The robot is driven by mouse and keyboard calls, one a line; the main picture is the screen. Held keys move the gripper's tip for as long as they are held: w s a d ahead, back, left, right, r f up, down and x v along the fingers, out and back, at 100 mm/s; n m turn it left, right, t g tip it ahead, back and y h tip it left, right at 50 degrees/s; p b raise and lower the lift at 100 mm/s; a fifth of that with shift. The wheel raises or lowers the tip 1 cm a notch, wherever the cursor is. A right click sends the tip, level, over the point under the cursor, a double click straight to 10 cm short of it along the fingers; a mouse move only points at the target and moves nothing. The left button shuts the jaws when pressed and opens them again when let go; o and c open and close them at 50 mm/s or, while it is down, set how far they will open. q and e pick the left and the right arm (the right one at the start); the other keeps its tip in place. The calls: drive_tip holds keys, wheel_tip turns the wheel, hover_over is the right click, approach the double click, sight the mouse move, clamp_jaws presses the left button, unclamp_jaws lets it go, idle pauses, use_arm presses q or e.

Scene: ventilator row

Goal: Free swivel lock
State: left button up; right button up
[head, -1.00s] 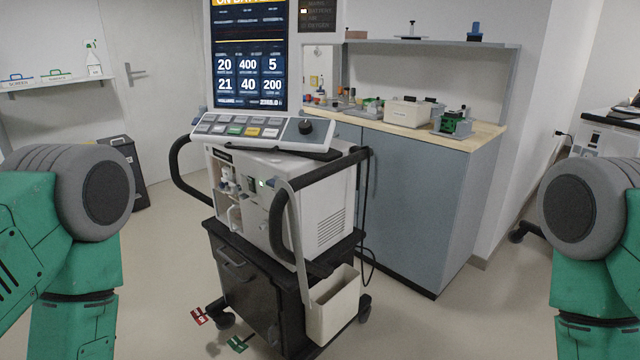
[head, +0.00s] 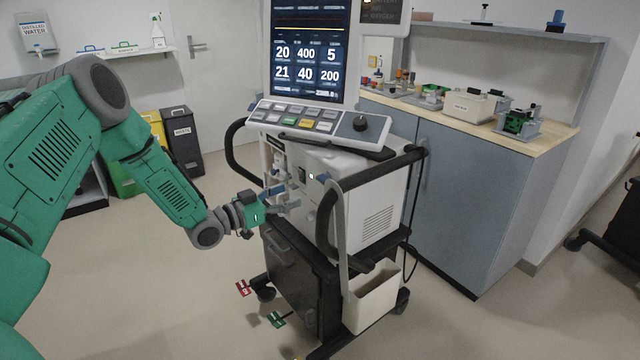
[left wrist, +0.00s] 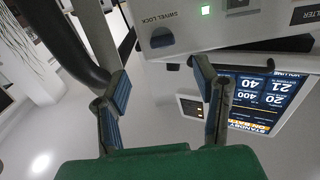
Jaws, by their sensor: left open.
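The ventilator (head: 365,200) stands on a black wheeled cart, its screen and key panel on top. In the left wrist view, the printed label SWIVEL LOCK (left wrist: 157,19) is on its white housing, with a small dark-and-grey knob (left wrist: 162,38) just below it. My left gripper (head: 284,198) is open and empty at the ventilator's front left, near the housing. In the left wrist view its two blue-padded fingers (left wrist: 163,88) are spread apart, with the knob beyond the gap between them. My right gripper is not in view.
A black curved handle (head: 330,215) rises near my left gripper, and another handle (head: 235,150) is on the far left side. A counter (head: 470,120) stands behind.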

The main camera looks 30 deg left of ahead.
sight(323, 179)
use_arm(q)
drive_tip(key=b+x, duration=0.1)
drive_tip(key=x, duration=0.9)
drive_tip(key=shift+w, duration=0.3)
drive_tip(key=shift+f, duration=0.1)
drive_tip(key=shift+a, duration=0.15)
drive_tip(key=c, duration=1.1)
